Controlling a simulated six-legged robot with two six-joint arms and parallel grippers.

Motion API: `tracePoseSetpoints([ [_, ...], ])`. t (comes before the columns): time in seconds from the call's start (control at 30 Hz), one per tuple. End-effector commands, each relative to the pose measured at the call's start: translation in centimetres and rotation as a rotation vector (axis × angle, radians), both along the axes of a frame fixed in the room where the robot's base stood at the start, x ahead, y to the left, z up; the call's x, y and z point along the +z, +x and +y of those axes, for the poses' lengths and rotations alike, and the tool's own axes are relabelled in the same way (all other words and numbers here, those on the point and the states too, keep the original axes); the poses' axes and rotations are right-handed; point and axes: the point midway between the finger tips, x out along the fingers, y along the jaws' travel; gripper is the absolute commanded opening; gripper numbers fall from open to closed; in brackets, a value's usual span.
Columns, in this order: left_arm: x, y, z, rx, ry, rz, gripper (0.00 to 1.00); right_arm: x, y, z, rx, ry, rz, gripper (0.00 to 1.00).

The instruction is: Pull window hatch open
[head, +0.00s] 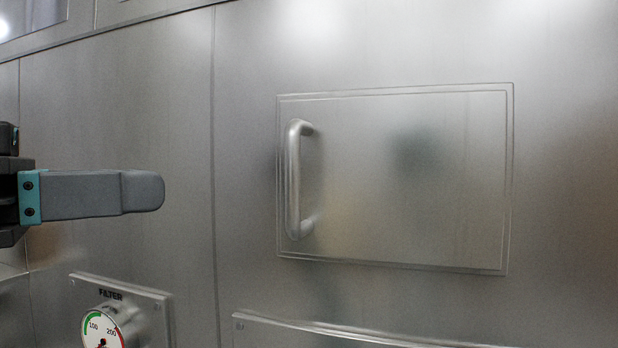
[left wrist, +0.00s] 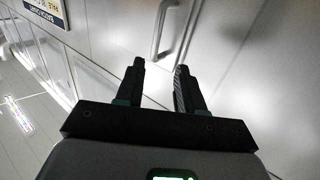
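The window hatch (head: 410,190) is a rectangular metal panel, flush and closed in the steel wall, in the middle right of the head view. Its handle (head: 294,180) is an upright metal bar near the hatch's left edge. The handle also shows at the top of the left wrist view (left wrist: 160,35), ahead of the fingertips. My left gripper (head: 150,190) comes in from the left in the head view, left of the handle and apart from it. In the left wrist view its two fingers (left wrist: 159,72) stand apart with nothing between them. My right gripper is not in view.
A filter gauge (head: 103,328) with a round dial sits on the wall at the lower left. A raised metal panel (head: 340,335) juts out below the hatch. A sign (left wrist: 48,12) shows at the left wrist view's top left. The wall around the hatch is clear.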

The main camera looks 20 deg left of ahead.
Motion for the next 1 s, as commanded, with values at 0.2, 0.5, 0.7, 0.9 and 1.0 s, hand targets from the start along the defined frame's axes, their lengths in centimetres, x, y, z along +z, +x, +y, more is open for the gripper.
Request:
tracePoseSetpoints([
  [0.2,0.2,1.8,-1.6,-0.003,0.001,0.002,0.38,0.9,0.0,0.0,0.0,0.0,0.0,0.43],
  [0.5,0.2,7.6,-5.9,-0.002,0.002,0.003,0.38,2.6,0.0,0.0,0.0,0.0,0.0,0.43],
  [0.7,0.2,10.9,-8.3,-0.001,0.0,0.001,0.38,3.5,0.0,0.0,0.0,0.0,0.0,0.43],
  [0.9,0.0,12.6,-9.5,-0.001,0.0,0.0,0.38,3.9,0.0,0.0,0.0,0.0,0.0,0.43],
  [1.0,0.0,12.8,-9.6,0.0,-0.001,-0.001,0.38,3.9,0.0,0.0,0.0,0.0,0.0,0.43],
])
